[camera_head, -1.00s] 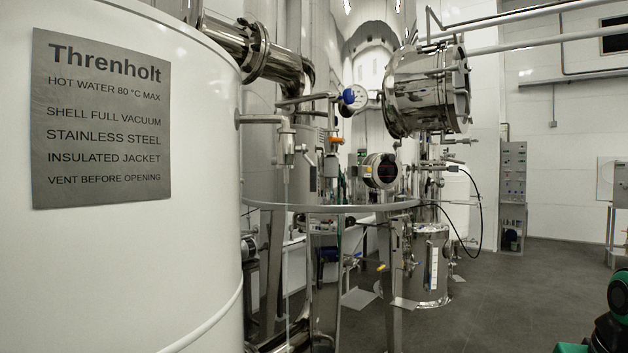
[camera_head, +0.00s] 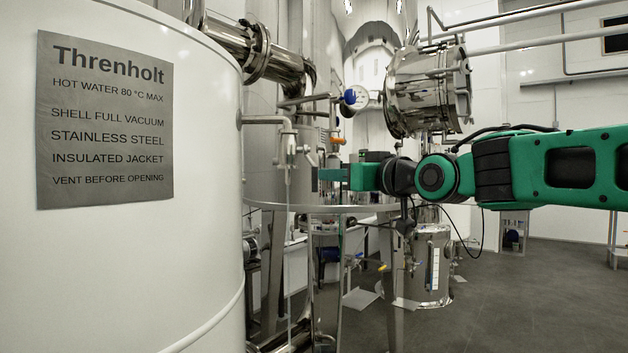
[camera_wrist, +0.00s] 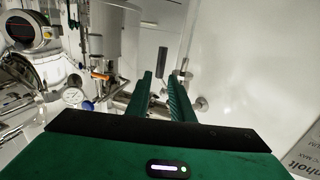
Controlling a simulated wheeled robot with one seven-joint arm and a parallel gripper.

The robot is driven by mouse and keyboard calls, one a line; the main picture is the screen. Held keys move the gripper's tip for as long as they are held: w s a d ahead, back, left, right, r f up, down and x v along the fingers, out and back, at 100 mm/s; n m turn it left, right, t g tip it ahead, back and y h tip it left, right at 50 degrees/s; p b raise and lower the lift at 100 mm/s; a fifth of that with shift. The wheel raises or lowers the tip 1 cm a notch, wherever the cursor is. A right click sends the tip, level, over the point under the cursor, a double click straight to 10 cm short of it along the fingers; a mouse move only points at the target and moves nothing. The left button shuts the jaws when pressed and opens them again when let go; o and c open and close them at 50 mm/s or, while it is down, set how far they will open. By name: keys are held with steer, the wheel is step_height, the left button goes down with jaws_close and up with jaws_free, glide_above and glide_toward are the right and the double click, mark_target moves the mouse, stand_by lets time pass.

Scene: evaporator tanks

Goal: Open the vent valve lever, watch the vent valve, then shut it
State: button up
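A steel valve (camera_head: 288,148) hangs at the end of a bent pipe from the white tank, with a small pale lever (camera_head: 309,155) on its right side; I take it to be the vent valve. My gripper (camera_head: 322,178) is just right of and slightly below it, pointing left, apart from it by what I can tell. In the wrist view my gripper (camera_wrist: 161,76) has its two green fingers apart with nothing between them. A dark upright handle (camera_wrist: 162,59) shows beyond the fingertips; I cannot tell whether it is the vent lever.
The white tank (camera_head: 215,240) with a grey Threnholt plate (camera_head: 105,120) fills the left. A pressure gauge (camera_head: 355,98) and an orange handle (camera_head: 337,140) are close above my gripper. A ring-shaped steel rail (camera_head: 300,209) runs just below.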

mark_target(315, 174)
steer(key=x, duration=0.8)
steer(key=shift+w+f, duration=0.1)
steer(key=shift+w, duration=0.05)
jaws_close()
